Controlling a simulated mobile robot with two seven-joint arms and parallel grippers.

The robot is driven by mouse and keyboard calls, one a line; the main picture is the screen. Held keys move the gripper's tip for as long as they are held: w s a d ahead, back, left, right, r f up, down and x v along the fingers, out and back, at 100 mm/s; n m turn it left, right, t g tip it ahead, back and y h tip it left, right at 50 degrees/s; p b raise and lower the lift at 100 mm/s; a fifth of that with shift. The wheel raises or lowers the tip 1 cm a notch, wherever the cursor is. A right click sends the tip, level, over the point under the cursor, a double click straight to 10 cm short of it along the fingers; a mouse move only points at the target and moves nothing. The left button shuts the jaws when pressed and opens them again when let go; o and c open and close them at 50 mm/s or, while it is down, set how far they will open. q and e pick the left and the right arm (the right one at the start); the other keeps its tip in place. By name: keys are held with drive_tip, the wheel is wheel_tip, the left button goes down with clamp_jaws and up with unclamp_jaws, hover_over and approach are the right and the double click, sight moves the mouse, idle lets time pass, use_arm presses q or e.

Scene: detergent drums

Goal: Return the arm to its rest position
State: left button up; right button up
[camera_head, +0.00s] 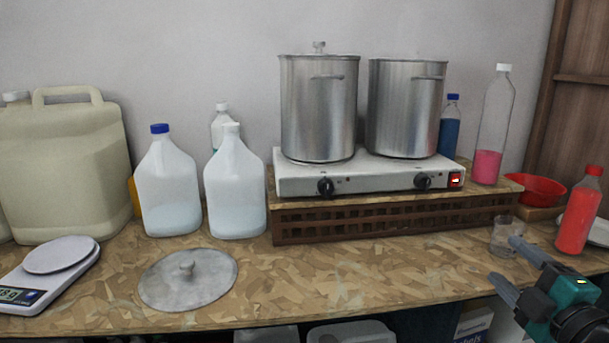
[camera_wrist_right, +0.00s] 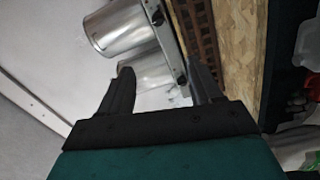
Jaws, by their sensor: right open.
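My right gripper (camera_head: 508,267) is at the lower right of the head view, in front of the counter's right end. Its two dark fingers are apart with nothing between them. In the right wrist view the open fingers (camera_wrist_right: 158,85) show against the wall, the pots and the hotplate in the distance. A small clear glass (camera_head: 504,236) stands on the counter just behind the fingertips, and I see a gap too small to judge. My left gripper is in neither view.
A two-burner hotplate (camera_head: 380,178) carries two steel pots (camera_head: 318,110). A lid (camera_head: 190,285) lies on the counter (camera_head: 330,290). White jugs (camera_head: 168,190), a large canister (camera_head: 62,170) and a scale (camera_head: 50,275) stand left. A red bottle (camera_head: 579,212) and red bowl (camera_head: 536,188) stand right.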

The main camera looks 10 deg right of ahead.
drive_tip(key=s+a+f+m+g, duration=0.1)
drive_tip(key=a+f+m+g, duration=0.15)
drive_tip(key=f, duration=0.65)
drive_tip(key=s+a+f+m+g, duration=0.15)
drive_tip(key=f+m, duration=0.25)
drive_tip(key=f, duration=0.6)
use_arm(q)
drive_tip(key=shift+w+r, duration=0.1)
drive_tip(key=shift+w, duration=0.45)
use_arm(e)
drive_tip(key=s+a+f+m+g+y, duration=0.1)
drive_tip(key=s+a+f+m+y, duration=0.1)
drive_tip(key=a+f, duration=0.4)
drive_tip(key=s+a+f+m+g+y, duration=0.2)
drive_tip(key=a+f, duration=0.5)
drive_tip(key=a, duration=0.7)
drive_tip(key=shift+s+a+f+m+y, duration=0.15)
drive_tip(key=shift+s+f+m+y, duration=0.1)
drive_tip(key=shift+m+y, duration=0.2)
